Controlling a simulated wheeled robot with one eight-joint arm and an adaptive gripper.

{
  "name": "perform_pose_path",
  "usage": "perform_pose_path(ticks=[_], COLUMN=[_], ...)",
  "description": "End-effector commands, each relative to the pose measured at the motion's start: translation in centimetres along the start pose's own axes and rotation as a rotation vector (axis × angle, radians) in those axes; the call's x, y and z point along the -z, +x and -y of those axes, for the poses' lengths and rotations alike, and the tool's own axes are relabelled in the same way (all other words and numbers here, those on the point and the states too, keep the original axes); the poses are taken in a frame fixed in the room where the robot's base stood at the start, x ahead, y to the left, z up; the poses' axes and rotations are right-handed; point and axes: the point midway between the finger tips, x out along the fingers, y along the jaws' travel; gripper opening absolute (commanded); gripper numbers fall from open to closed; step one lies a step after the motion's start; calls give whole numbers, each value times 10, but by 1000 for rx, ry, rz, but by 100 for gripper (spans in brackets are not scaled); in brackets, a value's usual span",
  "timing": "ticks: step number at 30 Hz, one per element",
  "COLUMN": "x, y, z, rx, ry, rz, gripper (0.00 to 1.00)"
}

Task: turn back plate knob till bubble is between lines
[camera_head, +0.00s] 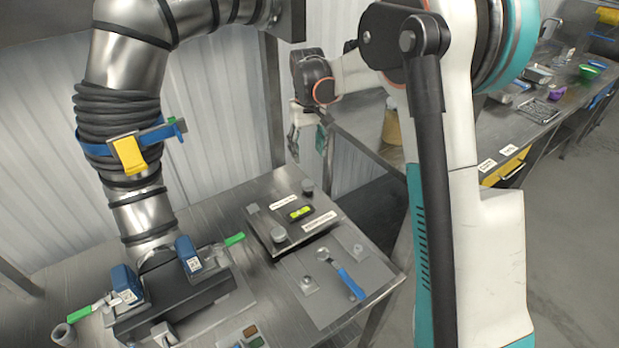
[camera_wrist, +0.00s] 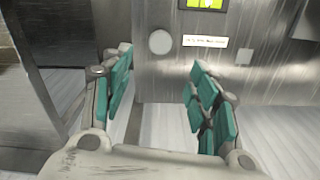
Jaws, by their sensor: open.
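A levelling plate (camera_head: 262,228) lies on the metal bench. A yellow-green bubble vial (camera_head: 300,212) is set in it; the bubble is too small to read against the lines. It also shows, cut off, at the top of the wrist view (camera_wrist: 207,3). My gripper (camera_head: 298,150) is beyond and above the back edge. In the wrist view my gripper (camera_wrist: 162,78) is open and empty, its teal fingers spread below a pale round knob top (camera_wrist: 161,42), apart from it.
A blue-handled wrench (camera_head: 347,283) lies on a flat sheet right of the plate. A thick steel pipe (camera_head: 118,90) with clamps stands at left, its base block (camera_head: 175,300) near the plate. A bench post (camera_head: 274,100) rises left of my gripper. Another bench is at right.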

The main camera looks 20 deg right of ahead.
Motion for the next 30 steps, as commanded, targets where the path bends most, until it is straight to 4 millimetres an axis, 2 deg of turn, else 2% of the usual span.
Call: perform_pose_path(ticks=[5,15,21,25,30], x=[0,0,0,0,0], y=[19,85,117,130,136], z=[0,0,0,0,0], rx=[0,0,0,0,0], ry=[0,0,0,0,0], rz=[1,0,0,0,0], gripper=[54,54,54,54,54])
